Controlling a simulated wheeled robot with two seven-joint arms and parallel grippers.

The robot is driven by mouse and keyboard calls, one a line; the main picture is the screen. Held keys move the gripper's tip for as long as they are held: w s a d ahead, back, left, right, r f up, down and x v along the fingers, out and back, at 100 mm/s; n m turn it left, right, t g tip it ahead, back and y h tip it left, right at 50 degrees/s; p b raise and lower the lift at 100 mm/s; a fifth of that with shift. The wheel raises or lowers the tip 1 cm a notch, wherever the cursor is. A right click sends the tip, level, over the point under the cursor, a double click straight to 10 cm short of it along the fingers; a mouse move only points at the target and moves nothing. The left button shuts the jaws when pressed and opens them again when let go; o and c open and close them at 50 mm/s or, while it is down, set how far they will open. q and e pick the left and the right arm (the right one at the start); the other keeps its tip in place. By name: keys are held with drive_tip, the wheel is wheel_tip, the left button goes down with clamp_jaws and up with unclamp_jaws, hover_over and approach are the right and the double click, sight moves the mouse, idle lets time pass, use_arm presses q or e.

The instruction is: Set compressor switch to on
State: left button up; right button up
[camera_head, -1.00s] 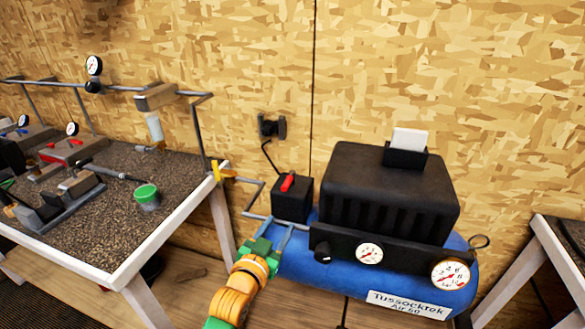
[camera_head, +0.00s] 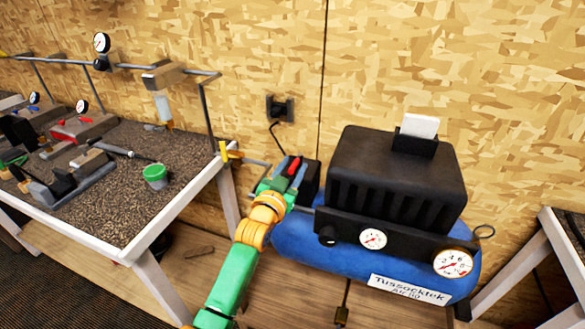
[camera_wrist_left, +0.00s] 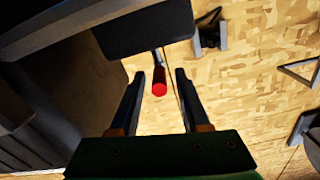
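The blue compressor (camera_head: 325,252) with its black motor housing (camera_head: 395,180) stands on the floor by the wall. Its black switch box (camera_head: 312,180) sits at the housing's left, and a red-tipped lever (camera_head: 294,167) shows on it. The wrist view shows the lever's red end (camera_wrist_left: 159,89) and the dark box (camera_wrist_left: 140,25). My left gripper (camera_head: 287,170) is open at the box, with one finger on each side of the lever. Gaps show between both fingers and the red end in the wrist view. The gripper hides part of the box. My right gripper is out of view.
A yellow-handled valve (camera_head: 225,152) and pipe are near the bench corner. A wall socket (camera_head: 280,108) is above the box. Another bench edge (camera_head: 560,230) is at the right.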

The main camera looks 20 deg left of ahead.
use_arm(q)
clamp_jaws()
idle(1.2)
